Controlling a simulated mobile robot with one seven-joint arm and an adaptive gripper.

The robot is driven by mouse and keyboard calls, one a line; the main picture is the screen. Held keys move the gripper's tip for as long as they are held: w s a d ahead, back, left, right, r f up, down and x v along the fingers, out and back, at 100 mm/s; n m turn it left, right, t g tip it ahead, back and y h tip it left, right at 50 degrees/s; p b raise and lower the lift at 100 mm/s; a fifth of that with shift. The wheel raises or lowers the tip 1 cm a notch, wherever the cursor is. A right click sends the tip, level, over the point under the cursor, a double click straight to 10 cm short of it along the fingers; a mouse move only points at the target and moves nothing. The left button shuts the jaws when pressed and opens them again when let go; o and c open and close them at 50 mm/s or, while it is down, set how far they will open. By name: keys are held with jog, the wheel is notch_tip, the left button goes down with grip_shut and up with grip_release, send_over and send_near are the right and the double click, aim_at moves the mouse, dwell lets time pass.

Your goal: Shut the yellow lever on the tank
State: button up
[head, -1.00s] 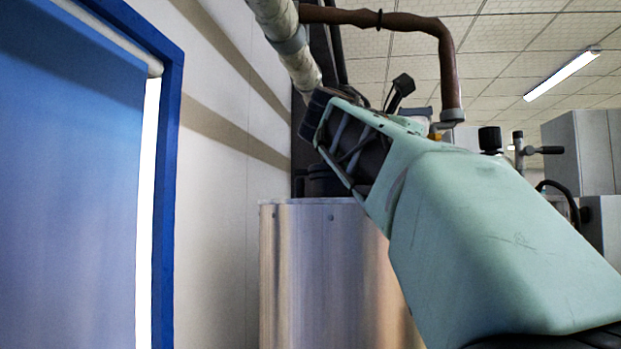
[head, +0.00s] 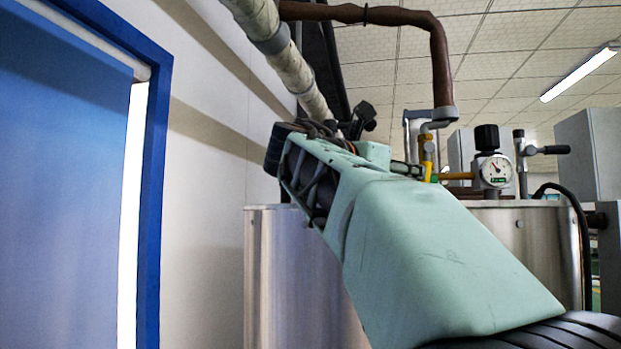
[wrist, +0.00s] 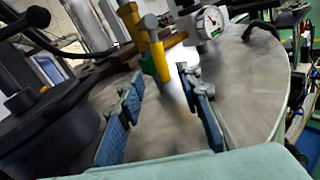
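The tank is a steel cylinder with a flat round top; its side (head: 300,285) shows behind my green arm in the head view, and its top (wrist: 245,100) fills much of the wrist view. The yellow lever (wrist: 156,55) stands at the top centre of the wrist view, beside a pipe fitting. In the head view only a small yellow part (head: 428,172) shows above my arm. My gripper (wrist: 161,76) is open, its two blue-padded fingers apart with the lever's lower end between and beyond their tips. Contact cannot be told.
A pressure gauge (head: 493,171) on a yellow pipe is right of the lever. A brown pipe (head: 440,65) comes down to the fitting. A valve with a black handle (head: 545,150) stands further right. A wrapped pipe (head: 292,75) slants above my arm. A blue door frame (head: 155,200) is at left.

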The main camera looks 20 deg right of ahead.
jog(key=p+x, duration=0.1)
jog(key=x, duration=0.8)
jog(key=shift+d+p, duration=0.15)
jog(key=shift+p, duration=0.2)
jog(key=shift+c, duration=0.3)
grip_shut()
